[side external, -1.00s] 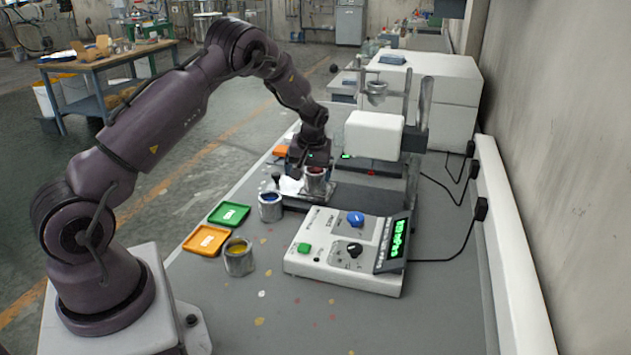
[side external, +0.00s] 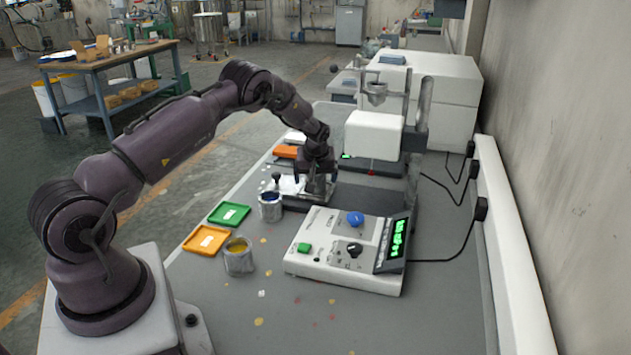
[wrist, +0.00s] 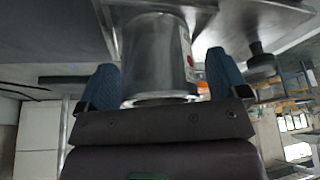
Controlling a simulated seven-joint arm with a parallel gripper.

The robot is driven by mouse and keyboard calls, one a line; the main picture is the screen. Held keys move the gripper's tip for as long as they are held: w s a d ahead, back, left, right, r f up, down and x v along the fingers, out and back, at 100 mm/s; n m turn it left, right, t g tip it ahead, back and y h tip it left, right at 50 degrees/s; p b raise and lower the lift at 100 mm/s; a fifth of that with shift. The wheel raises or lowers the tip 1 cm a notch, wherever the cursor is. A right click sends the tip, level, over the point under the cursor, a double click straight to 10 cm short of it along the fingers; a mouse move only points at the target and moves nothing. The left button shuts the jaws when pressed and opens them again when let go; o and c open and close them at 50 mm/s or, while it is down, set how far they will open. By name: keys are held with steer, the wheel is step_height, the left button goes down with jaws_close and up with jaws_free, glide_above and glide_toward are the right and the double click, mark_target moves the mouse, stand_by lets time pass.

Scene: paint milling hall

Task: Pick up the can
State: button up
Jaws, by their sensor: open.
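A metal can (wrist: 152,50) stands between the two blue-padded fingers of my gripper (wrist: 160,66) in the wrist view. The fingers are open, one on each side of the can, and I cannot tell whether either touches it. In the side view my gripper (side external: 317,176) is down over the can (side external: 316,189), which stands on the base of the bench device and is mostly hidden.
A white control box (side external: 335,268) with knobs and a green display stands at the front right. A white device head (side external: 374,134) overhangs just right of my gripper. Green (side external: 229,214) and orange (side external: 206,241) trays lie left. The front bench is mostly clear.

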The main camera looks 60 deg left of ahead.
steer(key=c, duration=1.1)
steer(key=shift+r, duration=0.1)
